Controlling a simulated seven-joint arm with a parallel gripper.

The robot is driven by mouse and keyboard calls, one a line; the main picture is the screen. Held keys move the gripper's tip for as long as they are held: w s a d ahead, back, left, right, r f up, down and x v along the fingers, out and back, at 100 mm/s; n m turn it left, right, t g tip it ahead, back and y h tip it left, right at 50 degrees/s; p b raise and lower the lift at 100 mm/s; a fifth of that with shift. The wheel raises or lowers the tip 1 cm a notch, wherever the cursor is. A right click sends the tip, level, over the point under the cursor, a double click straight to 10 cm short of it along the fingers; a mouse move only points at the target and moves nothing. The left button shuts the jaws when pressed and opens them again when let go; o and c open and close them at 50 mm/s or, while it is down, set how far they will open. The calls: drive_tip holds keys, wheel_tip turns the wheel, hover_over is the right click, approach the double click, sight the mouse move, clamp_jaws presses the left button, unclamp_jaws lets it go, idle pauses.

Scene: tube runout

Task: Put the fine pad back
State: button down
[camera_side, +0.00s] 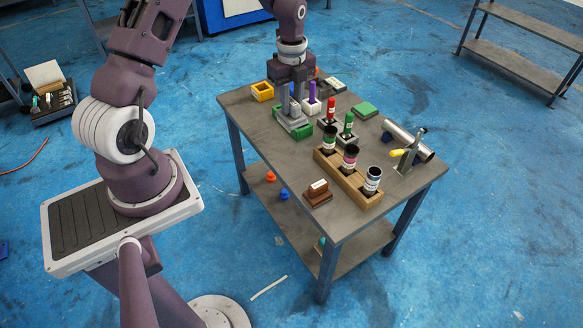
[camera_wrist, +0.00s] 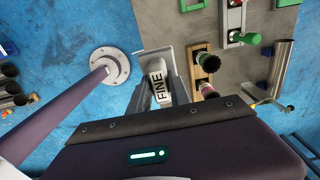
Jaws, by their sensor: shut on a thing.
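The fine pad (camera_wrist: 158,82) shows a white label reading FINE between the fingers of my gripper (camera_wrist: 162,92) in the wrist view. My gripper is shut on it. In the side view my gripper (camera_side: 292,118) points down over the left back part of the table, and the pad itself is hard to make out there. A grey piece with green ends (camera_side: 303,131) shows at the fingertips; I cannot tell whether it is part of the pad or a stand. A pale grey tray-like surface (camera_wrist: 152,58) lies behind the pad in the wrist view.
A wooden rack (camera_side: 325,165) with three dark-topped bottles stands at the table's front right. A brown block with a white label (camera_side: 318,197) sits near the front edge.

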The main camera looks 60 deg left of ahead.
wheel_tip(320, 180, down, 20)
drive_tip(key=shift+r, duration=0.25)
drive_tip(key=c, duration=1.2)
unclamp_jaws()
drive_tip(key=shift+f, duration=0.15)
